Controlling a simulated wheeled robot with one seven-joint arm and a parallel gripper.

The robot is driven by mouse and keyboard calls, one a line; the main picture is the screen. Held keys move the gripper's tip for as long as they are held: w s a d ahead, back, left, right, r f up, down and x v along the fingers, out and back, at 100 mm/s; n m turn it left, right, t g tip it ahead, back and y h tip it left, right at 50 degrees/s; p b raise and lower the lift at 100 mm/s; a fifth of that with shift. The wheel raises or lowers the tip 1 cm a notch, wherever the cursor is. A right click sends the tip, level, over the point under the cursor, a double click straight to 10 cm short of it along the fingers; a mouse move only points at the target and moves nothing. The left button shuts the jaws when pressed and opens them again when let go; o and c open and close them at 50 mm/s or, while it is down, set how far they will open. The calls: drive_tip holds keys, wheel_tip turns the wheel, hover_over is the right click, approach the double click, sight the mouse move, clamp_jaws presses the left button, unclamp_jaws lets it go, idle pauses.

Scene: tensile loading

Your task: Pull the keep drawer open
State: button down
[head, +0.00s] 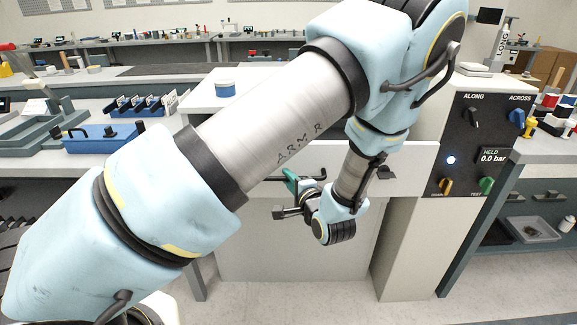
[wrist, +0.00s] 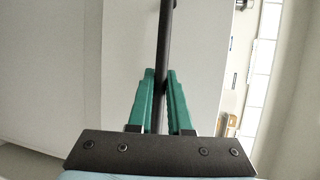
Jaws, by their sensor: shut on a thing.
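The drawer (head: 415,165) is a pale front panel under the bench top, left of the control panel. My gripper (head: 291,180) is in front of it, partly hidden by my own arm. In the wrist view, its green fingers (wrist: 160,85) are closed on a dark bar handle (wrist: 166,35), which runs between them and up out of the picture. The handle (head: 312,178) shows only in part in the head view. I cannot tell whether the drawer stands out from the cabinet.
A control panel (head: 478,145) with knobs and a "HELD 0.0 bar" display stands right of the drawer. The floor (head: 290,300) below the drawer looks clear.

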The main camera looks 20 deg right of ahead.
drive_tip(key=s+a, duration=0.3)
drive_tip(key=s, duration=0.4)
drive_tip(key=shift+p, duration=0.45)
drive_tip(key=c, duration=0.8)
unclamp_jaws()
drive_tip(key=shift+w, duration=0.1)
drive_tip(key=shift+c, duration=0.2)
drive_tip(key=s+r+b, duration=0.2)
drive_tip(key=s, duration=0.8)
drive_tip(key=shift+s+a+b, duration=0.25)
drive_tip(key=shift+s+b, duration=0.05)
drive_tip(key=shift+b, duration=0.05)
